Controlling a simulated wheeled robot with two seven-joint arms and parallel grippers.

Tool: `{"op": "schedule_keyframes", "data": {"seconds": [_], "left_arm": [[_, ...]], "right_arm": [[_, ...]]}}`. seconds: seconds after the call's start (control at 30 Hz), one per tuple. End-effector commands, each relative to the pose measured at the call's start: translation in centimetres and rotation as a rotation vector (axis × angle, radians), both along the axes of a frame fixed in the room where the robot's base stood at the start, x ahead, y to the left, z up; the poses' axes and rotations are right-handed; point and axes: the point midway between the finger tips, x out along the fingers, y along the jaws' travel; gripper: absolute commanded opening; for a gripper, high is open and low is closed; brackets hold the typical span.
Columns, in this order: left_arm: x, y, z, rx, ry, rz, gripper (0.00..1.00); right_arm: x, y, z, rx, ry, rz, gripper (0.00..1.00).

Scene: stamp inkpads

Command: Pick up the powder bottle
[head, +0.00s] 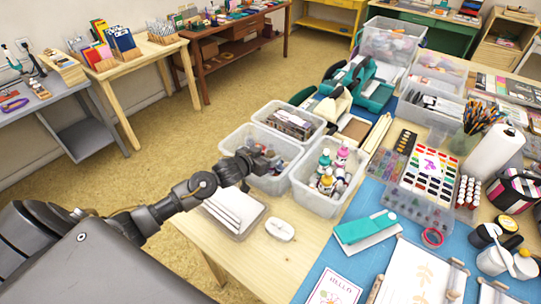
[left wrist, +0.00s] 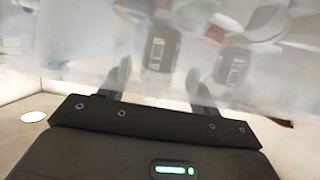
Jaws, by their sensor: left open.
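Several bottles stand in a clear bin (head: 318,203) near the table's left side: one with a green cap (head: 324,158), one with a pink cap (head: 342,155) and one yellow (head: 326,182). I cannot tell which is the powder bottle. My left gripper (head: 262,160) is open, over the neighbouring clear bin of dark items, to the left of the bottles. In the left wrist view its fingers (left wrist: 160,82) face a blurred translucent bin wall (left wrist: 75,50) with blurred shapes behind it. Nothing shows held. My right gripper is not in view.
A third clear bin (head: 289,128) stands behind. White pads in a tray (head: 236,212) and a white oval object (head: 280,229) lie in front. A teal-and-white box (head: 366,228) lies on the blue mat (head: 310,283). Paint palettes (head: 428,172) stand to the right.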

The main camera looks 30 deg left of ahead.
Motion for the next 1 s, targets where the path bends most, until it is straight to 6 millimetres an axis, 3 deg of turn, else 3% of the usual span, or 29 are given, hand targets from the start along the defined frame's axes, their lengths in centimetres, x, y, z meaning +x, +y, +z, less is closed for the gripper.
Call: {"op": "schedule_keyframes", "data": {"seconds": [0.3,0.6,0.9,1.0], "left_arm": [[3.6,-0.8,-1.4,-0.001,0.0,0.0,0.63],[3.9,-0.8,-1.6,-0.001,-0.001,-0.001,0.62],[3.9,-0.8,-1.6,0.0,0.0,-0.001,0.23],[3.9,-0.8,-1.6,-0.001,-0.001,-0.001,0.14]], "right_arm": [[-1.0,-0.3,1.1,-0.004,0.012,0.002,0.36],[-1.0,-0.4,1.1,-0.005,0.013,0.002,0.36],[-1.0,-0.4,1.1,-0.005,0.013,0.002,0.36],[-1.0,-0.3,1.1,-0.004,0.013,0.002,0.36]]}}
